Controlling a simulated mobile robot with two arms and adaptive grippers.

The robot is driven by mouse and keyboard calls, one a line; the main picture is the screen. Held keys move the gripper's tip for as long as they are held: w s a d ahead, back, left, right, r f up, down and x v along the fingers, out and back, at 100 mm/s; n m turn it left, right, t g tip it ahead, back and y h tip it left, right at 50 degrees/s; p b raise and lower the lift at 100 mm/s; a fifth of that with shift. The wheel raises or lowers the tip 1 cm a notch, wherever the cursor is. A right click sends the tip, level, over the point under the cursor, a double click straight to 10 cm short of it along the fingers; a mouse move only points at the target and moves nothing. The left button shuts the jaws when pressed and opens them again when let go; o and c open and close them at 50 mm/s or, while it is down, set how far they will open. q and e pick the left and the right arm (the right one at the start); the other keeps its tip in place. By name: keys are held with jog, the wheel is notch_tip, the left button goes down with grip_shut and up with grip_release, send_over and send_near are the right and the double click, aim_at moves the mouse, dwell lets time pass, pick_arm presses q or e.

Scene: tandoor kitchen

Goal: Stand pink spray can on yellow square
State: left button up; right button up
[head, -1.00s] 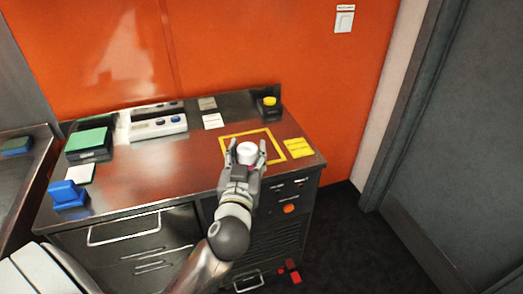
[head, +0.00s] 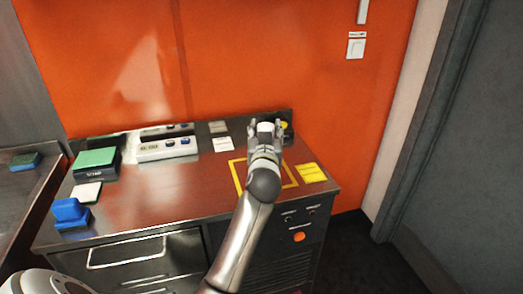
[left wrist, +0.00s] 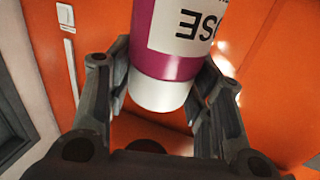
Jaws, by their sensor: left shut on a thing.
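The pink spray can (left wrist: 182,55) is magenta with a white label bearing dark letters and a white end. In the head view only its white top (head: 264,128) shows clearly, and the gripper hides the rest. My left gripper (head: 264,130) is shut on the can, with a finger on each side; the fingers also show in the left wrist view (left wrist: 160,95). The yellow square (head: 235,175) is an outline on the counter. In the head view, the gripper appears over its far side, and my forearm covers part of it. The can's height above the counter cannot be told. My right gripper is not in view.
A yellow button (head: 285,127) stands just behind the gripper. A white control box (head: 166,147), a green-topped box (head: 96,160) and a blue block (head: 70,212) are further left. The orange wall (head: 230,60) is behind.

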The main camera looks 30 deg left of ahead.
pick_arm(q)
jog(key=w+a, duration=0.1)
jog(key=w+a+f, duration=0.1)
jog(key=shift+w+a+f, duration=0.2)
jog(key=shift+w+a, duration=0.05)
jog(key=shift+w, duration=0.1)
jog(key=w+a+f, duration=0.3)
jog(key=f, duration=0.6)
jog(key=shift+w, duration=0.35)
jog(key=shift+f, duration=0.1)
jog(key=shift+f, duration=0.15)
jog(key=o, duration=1.1)
jog(key=shift+o, duration=0.2)
